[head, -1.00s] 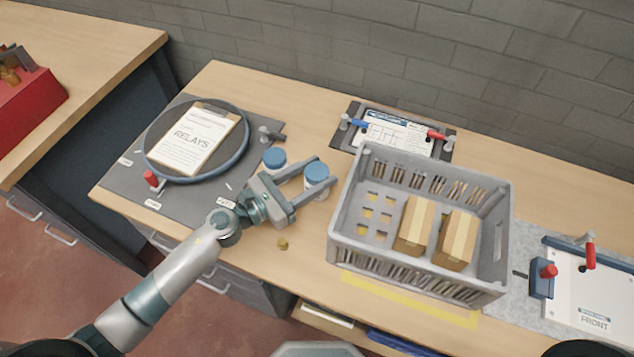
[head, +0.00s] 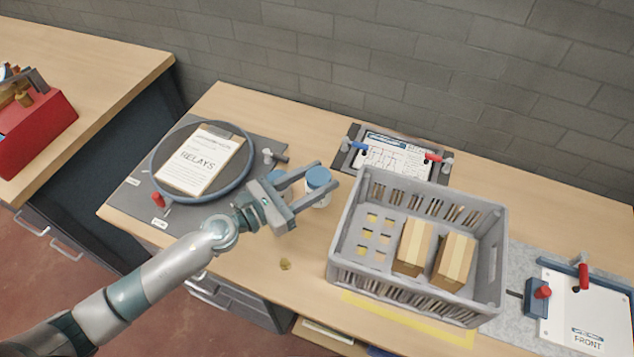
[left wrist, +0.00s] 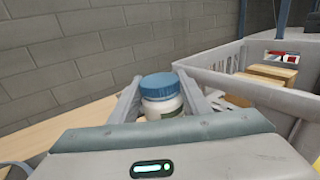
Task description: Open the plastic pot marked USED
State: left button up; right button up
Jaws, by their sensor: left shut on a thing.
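My left gripper (head: 325,178) is shut on a white plastic pot with a blue lid (head: 318,176), with one finger on each side of it. The pot stands upright between the fingers in the left wrist view (left wrist: 161,95), lid on, and seems to be held above the bench. A second blue-lidded pot (head: 277,177) is on the bench to the left, partly hidden behind the gripper. No USED marking can be read on either pot. My right gripper is not in view.
A grey crate (head: 342,222) with two cardboard boxes stands close to the right of the held pot. A RELAYS clipboard (head: 203,162) lies within a ring on a dark mat at left.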

pick_arm(q)
jog(key=shift+r+p, duration=0.8)
jog(key=shift+r, duration=0.8)
jog(key=shift+o, duration=0.9)
jog(key=c, duration=0.6)
jog(key=shift+o, duration=0.2)
jog(key=shift+r, duration=0.1)
